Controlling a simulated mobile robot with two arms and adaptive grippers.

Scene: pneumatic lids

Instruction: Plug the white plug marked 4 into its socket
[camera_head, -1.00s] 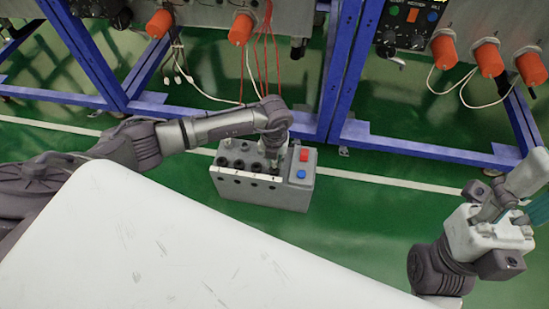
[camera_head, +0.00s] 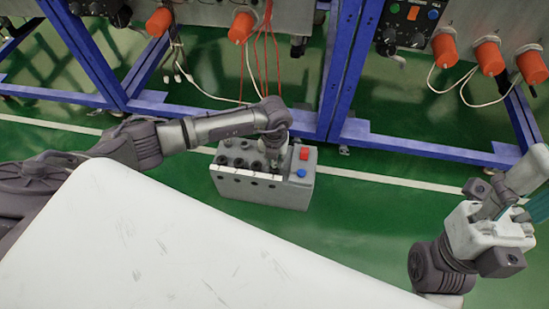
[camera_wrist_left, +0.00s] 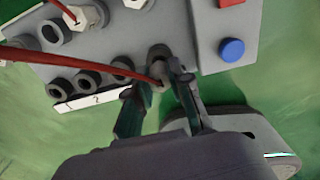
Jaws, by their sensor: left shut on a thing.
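A grey socket box (camera_head: 262,195) with a row of round sockets, white labels and a red and a blue button stands on the green floor. My left gripper (camera_head: 272,155) reaches down onto its top, near the buttons. In the left wrist view, the gripper (camera_wrist_left: 158,98) is shut on a plug (camera_wrist_left: 157,82) with a red cable, at the end socket of the front row. The fingers hide most of the plug, and I cannot read its number or tell how deep it sits. A white plug marked 1 (camera_wrist_left: 78,22) sits in the back row. My right gripper (camera_head: 515,207) is at the right.
Blue frames (camera_head: 345,75) carry panels with orange connectors (camera_head: 488,57) and hanging cables (camera_head: 262,55) behind the box. A white surface (camera_head: 170,245) fills the lower left. Green floor lies clear between the box and my right arm.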

